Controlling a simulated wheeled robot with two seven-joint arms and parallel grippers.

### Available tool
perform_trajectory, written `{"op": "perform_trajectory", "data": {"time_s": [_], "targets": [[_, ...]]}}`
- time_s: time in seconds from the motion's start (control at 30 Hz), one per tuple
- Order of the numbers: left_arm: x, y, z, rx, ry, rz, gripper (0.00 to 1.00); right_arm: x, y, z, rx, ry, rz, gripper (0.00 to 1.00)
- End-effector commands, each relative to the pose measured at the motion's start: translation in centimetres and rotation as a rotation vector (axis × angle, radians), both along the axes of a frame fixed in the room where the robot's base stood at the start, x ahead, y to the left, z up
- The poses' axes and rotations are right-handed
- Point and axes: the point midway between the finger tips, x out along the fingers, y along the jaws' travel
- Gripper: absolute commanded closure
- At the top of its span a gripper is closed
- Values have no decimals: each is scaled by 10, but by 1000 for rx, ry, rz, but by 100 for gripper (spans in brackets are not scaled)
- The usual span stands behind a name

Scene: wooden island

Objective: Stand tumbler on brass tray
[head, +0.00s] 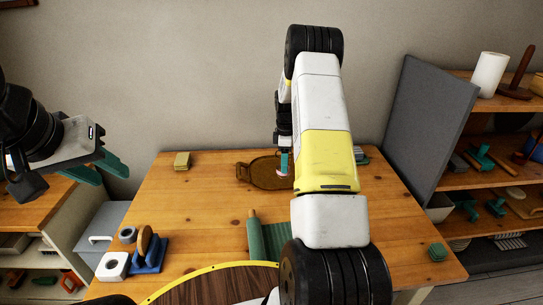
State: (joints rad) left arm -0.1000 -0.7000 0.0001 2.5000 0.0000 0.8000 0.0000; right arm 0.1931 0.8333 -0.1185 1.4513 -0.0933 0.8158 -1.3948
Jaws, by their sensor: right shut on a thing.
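The brass tray (252,178) is a brown oval with a handle at its left, lying towards the back of the wooden island. My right gripper (284,164) reaches down over the tray's right part, its teal finger pointing downward. It is shut on a small pale thing (283,174), likely the tumbler, mostly hidden by the finger and arm. I cannot tell whether it touches the tray. My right arm covers the tray's right end. My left gripper (100,168) is empty and open, with two teal fingers apart, left of the island.
A yellowish block (182,161) is at the back left. A blue stand (151,256), white block (113,266) and grey ring (127,235) are at the front left. The left-middle top is clear.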

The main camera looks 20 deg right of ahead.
Motion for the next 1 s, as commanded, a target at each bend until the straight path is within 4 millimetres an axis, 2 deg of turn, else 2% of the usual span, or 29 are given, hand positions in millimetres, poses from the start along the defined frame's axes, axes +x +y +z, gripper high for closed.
{"op": "perform_trajectory", "data": {"time_s": [0.1, 0.2, 0.33, 0.57, 0.93, 0.97, 1.0], "targets": [[0, 0, 0, 0, 0, 0, 64, 17, -12, -2, 1, 0, -2, 89], [0, 0, 0, 0, 0, 0, 64, 23, -16, -2, 1, -1, 0, 89], [0, 0, 0, 0, 0, 0, 64, 24, -17, -8, 1, 2, 0, 89], [0, 0, 0, 0, 0, 0, 64, 24, -17, -37, 1, 2, -1, 89], [0, 0, 0, 0, 0, 0, 64, 24, -17, -41, 1, 1, -1, 89], [0, 0, 0, 0, 0, 0, 64, 24, -17, -41, 1, 1, -1, 36], [0, 0, 0, 0, 0, 0, 64, 24, -17, -41, 1, 1, -1, 28]]}}
